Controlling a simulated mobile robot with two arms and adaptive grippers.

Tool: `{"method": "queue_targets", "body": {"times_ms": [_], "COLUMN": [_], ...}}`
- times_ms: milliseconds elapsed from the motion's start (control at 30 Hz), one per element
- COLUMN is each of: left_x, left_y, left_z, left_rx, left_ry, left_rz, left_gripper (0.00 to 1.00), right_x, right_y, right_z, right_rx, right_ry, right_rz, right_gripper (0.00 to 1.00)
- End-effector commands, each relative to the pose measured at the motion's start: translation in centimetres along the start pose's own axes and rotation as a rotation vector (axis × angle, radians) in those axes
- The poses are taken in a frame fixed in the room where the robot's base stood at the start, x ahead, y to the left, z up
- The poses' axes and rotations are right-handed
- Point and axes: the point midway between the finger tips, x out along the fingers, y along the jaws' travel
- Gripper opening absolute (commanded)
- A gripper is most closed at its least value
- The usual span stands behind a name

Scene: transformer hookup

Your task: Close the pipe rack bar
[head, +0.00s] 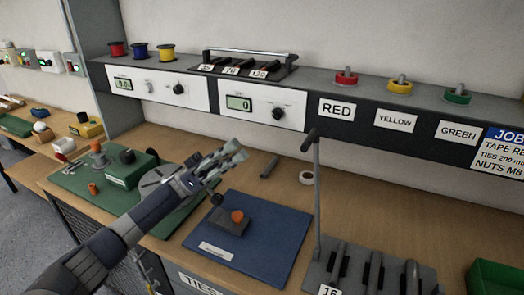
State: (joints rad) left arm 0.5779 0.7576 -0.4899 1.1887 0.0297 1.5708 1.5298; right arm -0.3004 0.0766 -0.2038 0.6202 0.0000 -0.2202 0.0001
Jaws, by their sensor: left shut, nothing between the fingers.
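The grey pipe rack (312,276) lies at the bottom right of the bench in the head view, with several dark pieces in it and a label reading 16. Its bar (316,195) stands nearly upright at the rack's left side, with a dark knob at the top. The rack's lower part is cut off by the picture edge. My left gripper (233,158) is shut and empty, above the bench to the left of the bar and apart from it. My right gripper is not in view.
A blue mat (265,262) with a grey block and an orange piece lies below my left gripper. A white tape roll (306,178) and a dark cylinder (270,167) lie behind. A green bin (498,277) stands at far right. The shelf (300,85) runs along the back.

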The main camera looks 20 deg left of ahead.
Motion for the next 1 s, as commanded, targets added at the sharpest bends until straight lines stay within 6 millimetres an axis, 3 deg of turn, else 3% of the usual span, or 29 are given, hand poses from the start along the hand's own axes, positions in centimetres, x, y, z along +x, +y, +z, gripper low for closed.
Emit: {"method": "queue_targets", "body": {"times_ms": [500,700,1000], "left_x": [10.3,11.9,12.2], "left_y": [0.1,0.0,0.1], "left_z": [0.0,2.0,2.8], "left_rx": [-0.004,-0.002,0.000], "left_ry": [0.002,0.001,0.000], "left_rz": [0.002,0.001,0.000], "left_gripper": [0.00,0.00,0.00], "right_x": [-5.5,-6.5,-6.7], "right_y": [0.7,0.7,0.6], "right_z": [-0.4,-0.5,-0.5], "right_rx": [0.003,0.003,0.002], "right_ry": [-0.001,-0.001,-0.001], "right_rz": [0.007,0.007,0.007], "right_gripper": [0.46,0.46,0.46]}}
